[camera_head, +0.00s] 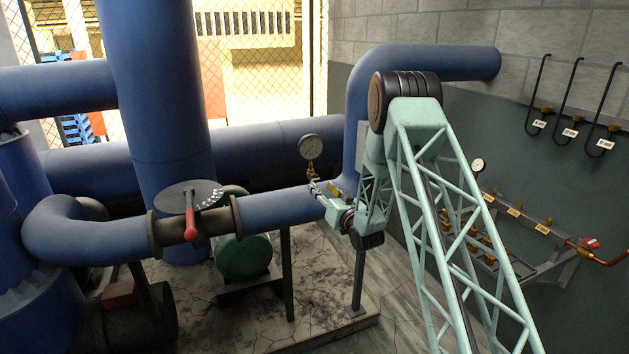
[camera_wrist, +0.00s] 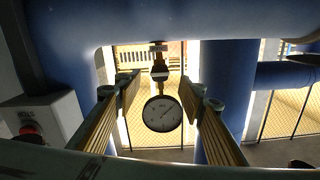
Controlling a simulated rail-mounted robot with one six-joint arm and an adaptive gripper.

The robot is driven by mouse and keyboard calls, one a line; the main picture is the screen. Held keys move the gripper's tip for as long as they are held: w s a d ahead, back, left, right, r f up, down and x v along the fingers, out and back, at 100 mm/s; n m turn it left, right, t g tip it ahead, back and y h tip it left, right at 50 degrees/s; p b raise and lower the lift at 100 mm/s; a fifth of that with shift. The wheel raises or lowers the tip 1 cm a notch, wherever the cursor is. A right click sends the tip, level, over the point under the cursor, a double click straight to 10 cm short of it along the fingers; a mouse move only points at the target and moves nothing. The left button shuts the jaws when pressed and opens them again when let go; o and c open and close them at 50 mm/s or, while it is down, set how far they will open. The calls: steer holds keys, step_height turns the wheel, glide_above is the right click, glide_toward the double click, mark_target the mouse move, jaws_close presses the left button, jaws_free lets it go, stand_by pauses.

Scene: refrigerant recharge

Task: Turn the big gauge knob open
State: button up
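In the wrist view the gauge (camera_wrist: 162,114) hangs upside down in the picture, between my fingers. A brass fitting with a dark band, seemingly the gauge knob (camera_wrist: 160,73), is on the stem between dial and pipe. My gripper (camera_head: 315,187) is just below the dial by the stem. In the wrist view my gripper (camera_wrist: 159,84) is open, one finger on each side of the stem, with gaps visible. I cannot tell whether the knob lies fully between the fingertips.
A red-handled valve (camera_head: 191,215) with a round plate is on the pipe to the left. A smaller gauge (camera_head: 478,164) and a manifold (camera_head: 515,212) are at the right wall, below hanging hooks (camera_head: 568,100). A box with a red button (camera_wrist: 32,130) shows in the wrist view.

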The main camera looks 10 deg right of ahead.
mark_target(315, 179)
steer(key=shift+x, duration=4.5)
steer(key=shift+c, duration=0.9)
steer(key=shift+b, duration=0.3)
steer(key=c, duration=0.7)
